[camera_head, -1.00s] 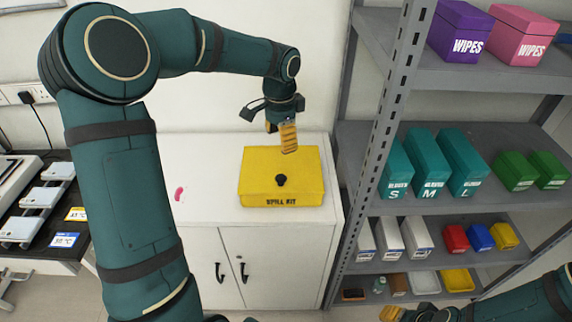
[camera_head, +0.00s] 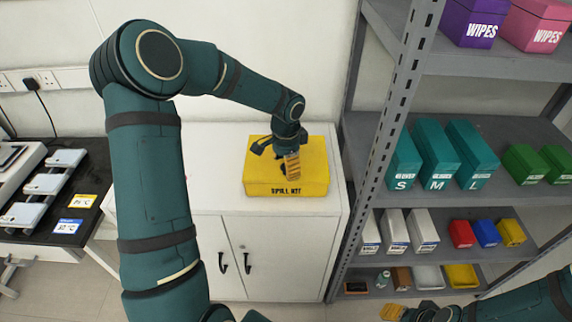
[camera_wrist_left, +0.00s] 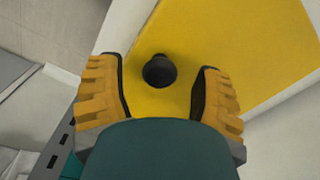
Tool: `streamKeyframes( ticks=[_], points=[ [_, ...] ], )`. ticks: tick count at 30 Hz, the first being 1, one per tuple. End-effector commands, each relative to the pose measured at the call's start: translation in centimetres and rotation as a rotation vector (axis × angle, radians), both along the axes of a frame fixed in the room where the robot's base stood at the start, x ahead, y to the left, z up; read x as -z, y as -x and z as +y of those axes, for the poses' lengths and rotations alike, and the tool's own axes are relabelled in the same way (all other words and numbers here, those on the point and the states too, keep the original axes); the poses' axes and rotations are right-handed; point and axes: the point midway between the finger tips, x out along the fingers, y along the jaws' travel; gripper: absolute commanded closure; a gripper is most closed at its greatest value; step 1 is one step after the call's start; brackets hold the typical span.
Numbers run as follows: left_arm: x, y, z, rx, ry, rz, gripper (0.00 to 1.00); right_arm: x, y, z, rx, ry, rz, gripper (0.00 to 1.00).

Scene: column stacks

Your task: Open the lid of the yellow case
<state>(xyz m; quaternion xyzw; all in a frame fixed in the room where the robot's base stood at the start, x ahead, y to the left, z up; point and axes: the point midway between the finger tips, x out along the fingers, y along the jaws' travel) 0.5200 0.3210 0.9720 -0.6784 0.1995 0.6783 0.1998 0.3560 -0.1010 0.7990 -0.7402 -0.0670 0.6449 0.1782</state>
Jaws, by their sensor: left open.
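The yellow case (camera_head: 258,178), labelled "SPILL KIT", sits on the white cabinet with its lid closed. Its yellow lid fills much of the left wrist view (camera_wrist_left: 225,40), with a black round knob (camera_wrist_left: 159,71) standing up from it. My left gripper (camera_head: 291,170) is over the case's lid, in front of the knob in the head view. In the left wrist view my left gripper (camera_wrist_left: 160,95) is open, one finger on each side of the knob, not visibly touching it. My right gripper (camera_head: 405,312) is low at the bottom edge, far from the case; its finger opening is unclear.
The white cabinet top (camera_head: 215,150) is clear left of the case. A grey shelf rack (camera_head: 385,130) with several boxes stands close to the right. A black table (camera_head: 75,190) with several small devices is at the left.

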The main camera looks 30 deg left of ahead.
Motion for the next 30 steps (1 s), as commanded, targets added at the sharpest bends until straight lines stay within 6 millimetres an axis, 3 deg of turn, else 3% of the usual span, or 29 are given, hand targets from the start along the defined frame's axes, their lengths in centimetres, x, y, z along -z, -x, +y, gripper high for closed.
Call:
streamKeyframes(
  ticks=[7,8,13,23,30],
  points=[
    [0.0,0.0,0.0,-0.001,0.0,0.0,0.34,0.0,0.0,0.0,0.0,0.0,0.0,0.53],
    [0.0,0.0,0.0,-0.001,0.0,0.0,0.39,0.0,0.0,0.0,0.0,0.0,0.0,0.53],
    [0.0,0.0,0.0,-0.001,0.0,0.0,0.99,0.0,0.0,0.0,0.0,0.0,0.0,0.53],
    [-0.1,0.0,0.0,-0.001,0.003,0.005,1.0,-0.2,0.0,0.0,0.0,0.0,-0.001,0.53],
    [-1.5,-0.1,-0.2,-0.002,0.034,0.058,1.0,-2.1,-0.6,-0.1,0.01,0.003,-0.012,0.53]
  ],
)
